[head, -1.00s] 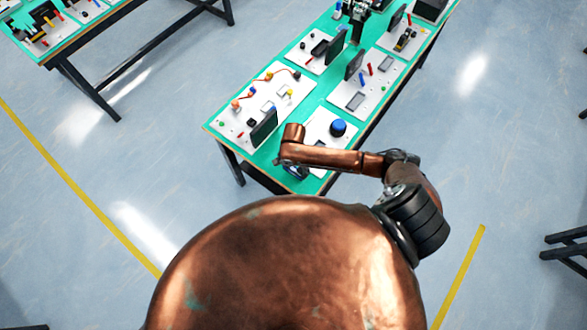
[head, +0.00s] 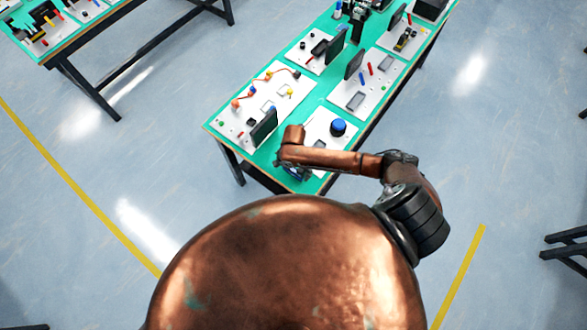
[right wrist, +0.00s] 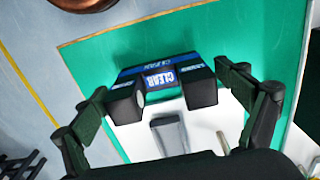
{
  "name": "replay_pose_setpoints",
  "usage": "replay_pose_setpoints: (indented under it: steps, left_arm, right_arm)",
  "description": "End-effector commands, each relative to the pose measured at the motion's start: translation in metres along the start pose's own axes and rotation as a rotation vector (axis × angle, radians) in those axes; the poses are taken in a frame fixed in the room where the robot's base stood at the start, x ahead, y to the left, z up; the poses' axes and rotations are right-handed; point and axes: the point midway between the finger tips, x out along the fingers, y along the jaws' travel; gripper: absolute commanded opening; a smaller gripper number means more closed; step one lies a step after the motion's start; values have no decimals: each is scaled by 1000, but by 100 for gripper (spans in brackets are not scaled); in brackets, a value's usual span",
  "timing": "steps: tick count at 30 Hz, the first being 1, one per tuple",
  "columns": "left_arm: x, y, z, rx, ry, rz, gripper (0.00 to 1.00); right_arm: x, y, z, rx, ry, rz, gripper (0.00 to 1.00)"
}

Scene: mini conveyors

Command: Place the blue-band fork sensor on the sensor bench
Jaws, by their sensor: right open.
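The fork sensor (right wrist: 160,76) shows in the right wrist view as a dark two-pronged block with a blue band and the word CLEAR. It lies over the green bench top (right wrist: 120,48), by the edge of a white plate (right wrist: 230,115). My right gripper (right wrist: 163,83) is open, with one finger on each side of the sensor; contact is not clear. In the head view my right gripper (head: 297,172) is low at the near end of the green bench (head: 262,157), mostly hidden by my arm. The left gripper is not in view.
More plates with small parts line the bench behind. A grey block (right wrist: 170,135) sits on the plate under the gripper.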

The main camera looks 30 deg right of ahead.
Motion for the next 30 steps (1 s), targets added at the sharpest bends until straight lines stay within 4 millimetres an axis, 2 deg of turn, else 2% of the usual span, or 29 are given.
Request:
replay_pose_setpoints:
  steps: [5,8,15,21,25,30]
  left_arm:
    - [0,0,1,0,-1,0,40]
    - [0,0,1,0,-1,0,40]
    - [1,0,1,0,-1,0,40]
    - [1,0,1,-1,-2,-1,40]
    - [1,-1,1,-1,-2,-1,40]
    - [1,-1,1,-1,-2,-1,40]
  right_arm:
    - [-10,-1,0,-1,0,-2,92]
    - [-26,-1,0,-1,-1,-4,92]
    - [-77,-1,0,0,-1,-4,92]
    - [-109,-1,0,0,-1,-2,92]
    - [-119,-1,0,1,-1,-1,92]
    - [-123,0,0,1,-1,0,92]
